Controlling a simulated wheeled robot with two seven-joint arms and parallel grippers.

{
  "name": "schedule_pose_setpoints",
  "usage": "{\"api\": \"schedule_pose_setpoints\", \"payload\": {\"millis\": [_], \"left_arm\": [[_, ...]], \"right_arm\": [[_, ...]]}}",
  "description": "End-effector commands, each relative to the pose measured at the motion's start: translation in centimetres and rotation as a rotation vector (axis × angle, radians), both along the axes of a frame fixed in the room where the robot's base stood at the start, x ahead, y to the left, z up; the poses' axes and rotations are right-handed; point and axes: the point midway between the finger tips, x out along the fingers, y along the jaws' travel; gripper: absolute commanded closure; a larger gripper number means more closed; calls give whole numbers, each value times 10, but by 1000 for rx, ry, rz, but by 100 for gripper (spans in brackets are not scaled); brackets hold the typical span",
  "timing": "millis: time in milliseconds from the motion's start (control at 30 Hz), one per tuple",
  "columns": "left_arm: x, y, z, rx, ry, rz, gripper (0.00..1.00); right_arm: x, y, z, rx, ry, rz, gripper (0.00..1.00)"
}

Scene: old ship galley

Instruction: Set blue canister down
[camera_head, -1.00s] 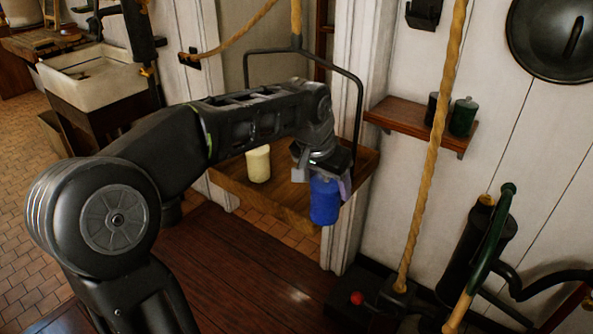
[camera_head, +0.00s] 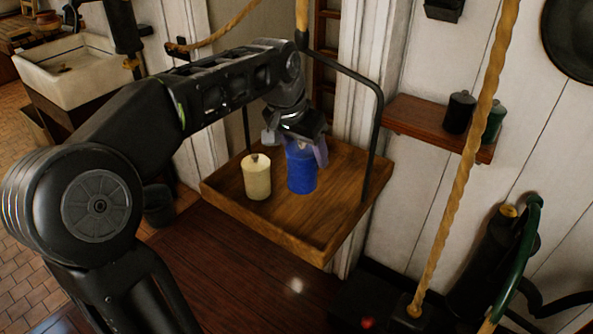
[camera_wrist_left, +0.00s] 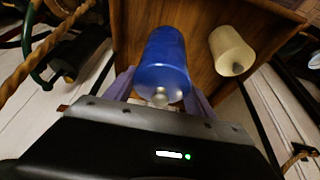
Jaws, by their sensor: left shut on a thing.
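The blue canister (camera_head: 301,170) is upright over the wooden hanging tray (camera_head: 318,246), just right of the cream canister. My left gripper (camera_head: 306,146) is above it and shut on its upper part, one purple finger showing at its right. In the left wrist view the blue canister (camera_wrist_left: 164,62) sits between the two purple fingers, its knob toward the camera. I cannot tell for certain whether its base touches the tray. My right gripper is not in view.
The cream canister (camera_head: 257,177) stands on the tray close to the left. The tray's black frame (camera_head: 377,130) rises at its right side. A wall shelf (camera_head: 420,124) holds a black canister (camera_head: 459,112) and a green canister (camera_head: 493,122). The tray's front and right are clear.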

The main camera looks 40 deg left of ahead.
Motion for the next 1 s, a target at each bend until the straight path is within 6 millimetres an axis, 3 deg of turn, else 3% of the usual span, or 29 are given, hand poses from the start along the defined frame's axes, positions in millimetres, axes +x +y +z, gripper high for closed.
{"api": "schedule_pose_setpoints", "payload": {"millis": [400, 800, 1000], "left_arm": [[0, 0, -2, 0, -1, 0, 100], [0, -1, -59, -1, -1, 0, 100], [1, -1, -62, 0, -3, -1, 100]], "right_arm": [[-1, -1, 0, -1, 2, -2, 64], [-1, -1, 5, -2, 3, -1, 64], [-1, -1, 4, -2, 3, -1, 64]]}}
